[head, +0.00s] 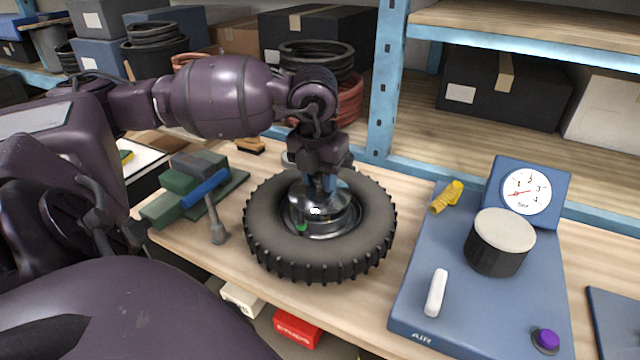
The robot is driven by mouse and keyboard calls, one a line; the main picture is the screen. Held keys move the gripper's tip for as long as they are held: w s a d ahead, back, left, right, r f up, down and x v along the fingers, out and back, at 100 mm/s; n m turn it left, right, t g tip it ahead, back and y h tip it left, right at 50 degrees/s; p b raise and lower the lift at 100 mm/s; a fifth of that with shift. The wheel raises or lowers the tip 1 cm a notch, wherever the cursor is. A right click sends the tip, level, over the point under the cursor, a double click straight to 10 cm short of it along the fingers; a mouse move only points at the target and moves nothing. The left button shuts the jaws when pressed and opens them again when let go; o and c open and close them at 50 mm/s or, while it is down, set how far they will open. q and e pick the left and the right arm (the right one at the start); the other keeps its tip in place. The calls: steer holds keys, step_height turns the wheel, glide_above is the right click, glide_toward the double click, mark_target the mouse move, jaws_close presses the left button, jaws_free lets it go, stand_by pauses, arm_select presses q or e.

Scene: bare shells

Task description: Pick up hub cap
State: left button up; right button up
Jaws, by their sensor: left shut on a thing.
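A black knobby tire (268,240) lies flat on the wooden workbench. A shiny silver domed hub cap (312,213) shows in the middle of the tire, inside its ring. My left gripper (320,188) reaches down from above, and its fingers are shut on the top of the hub cap. The gripper hides part of the hub cap's top, and I cannot tell whether the cap is resting in the wheel or slightly raised. My right gripper is not in view.
A green vise (178,190) stands left of the tire. A blue air station (465,300) with a gauge (526,192), a dark knob (499,245) and a yellow fitting (446,197) is on the right. A blue shelf post (386,80) rises behind. A red box (297,327) sits below the bench edge.

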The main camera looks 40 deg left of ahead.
mark_target(320, 175)
arm_select(q)
step_height(320, 175, up, 19)
steer(key=w+d, duration=0.4)
steer(key=w+d+f+b, duration=0.1)
steer(key=w+f, duration=0.3)
steer(key=w, duration=0.5)
steer(key=w+d+f+b, duration=0.1)
steer(key=w+d+f, duration=0.15)
steer(key=w, duration=0.65)
steer(key=w+a+f, duration=0.3)
steer(key=a+f, duration=0.1)
steer(key=a, duration=0.1)
step_height(320, 175, down, 14)
steer(key=shift+d+f, duration=0.1)
steer(key=shift+f, duration=2.6)
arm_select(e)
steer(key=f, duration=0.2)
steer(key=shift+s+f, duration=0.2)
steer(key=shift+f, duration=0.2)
